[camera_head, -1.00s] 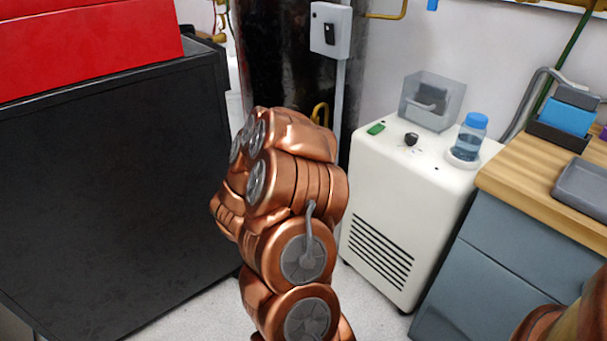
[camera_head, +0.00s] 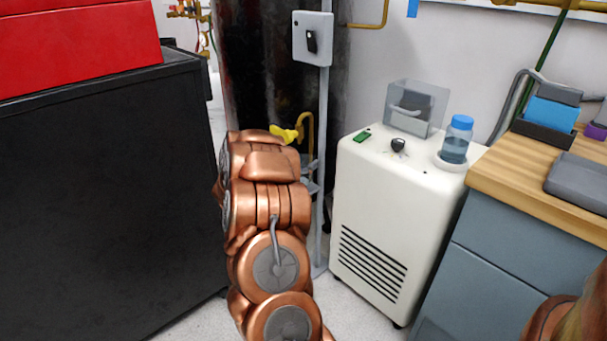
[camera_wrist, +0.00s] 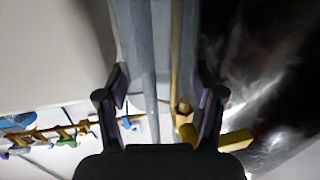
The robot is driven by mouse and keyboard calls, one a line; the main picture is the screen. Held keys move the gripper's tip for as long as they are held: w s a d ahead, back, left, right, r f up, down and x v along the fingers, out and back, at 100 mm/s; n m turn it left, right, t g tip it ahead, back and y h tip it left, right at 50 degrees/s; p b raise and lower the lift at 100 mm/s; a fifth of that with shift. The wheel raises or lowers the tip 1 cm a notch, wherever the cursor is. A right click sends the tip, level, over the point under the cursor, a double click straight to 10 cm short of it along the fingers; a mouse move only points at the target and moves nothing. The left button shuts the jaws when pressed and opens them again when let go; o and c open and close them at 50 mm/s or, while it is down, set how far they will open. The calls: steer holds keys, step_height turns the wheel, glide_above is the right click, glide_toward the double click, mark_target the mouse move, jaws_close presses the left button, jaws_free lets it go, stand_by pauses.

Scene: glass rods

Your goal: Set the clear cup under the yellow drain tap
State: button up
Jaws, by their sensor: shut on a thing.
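My gripper (camera_wrist: 158,100) shows in the wrist view as two dark fingers, left and right, with a gap between them. It is shut on the clear cup, whose outline I can hardly make out against the pipes behind it. In the head view my copper arm hides most of the gripper and the cup. The yellow drain tap (camera_head: 287,134) shows just above my arm, in front of the dark tank. In the wrist view a yellow handle (camera_wrist: 236,140) lies right of the right fingertip. Whether the cup is beneath the tap I cannot tell.
A white cabinet (camera_head: 385,230) stands right of my arm, carrying a blue-capped bottle (camera_head: 456,140) and a clear box (camera_head: 414,108). A grey post (camera_head: 324,150) with a switch box (camera_head: 312,38) rises beside the dark tank (camera_head: 270,60). A black cabinet (camera_head: 100,200) is left.

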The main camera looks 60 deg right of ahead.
steer(key=shift+w+d+f, duration=0.15)
steer(key=shift+d, duration=0.1)
step_height(320, 180, down, 3)
steer(key=shift+f+b, duration=0.15)
steer(key=shift+b, duration=1)
steer(key=o, duration=1.1)
steer(key=shift+a, duration=0.35)
steer(key=a+p, duration=0.1)
steer(key=a, duration=0.2)
steer(key=a+p, duration=0.1)
steer(key=a, duration=0.3)
steer(key=w+a+p, duration=0.1)
steer(key=a, duration=0.3)
steer(key=shift+a+p, duration=0.2)
steer(key=shift+p, duration=0.15)
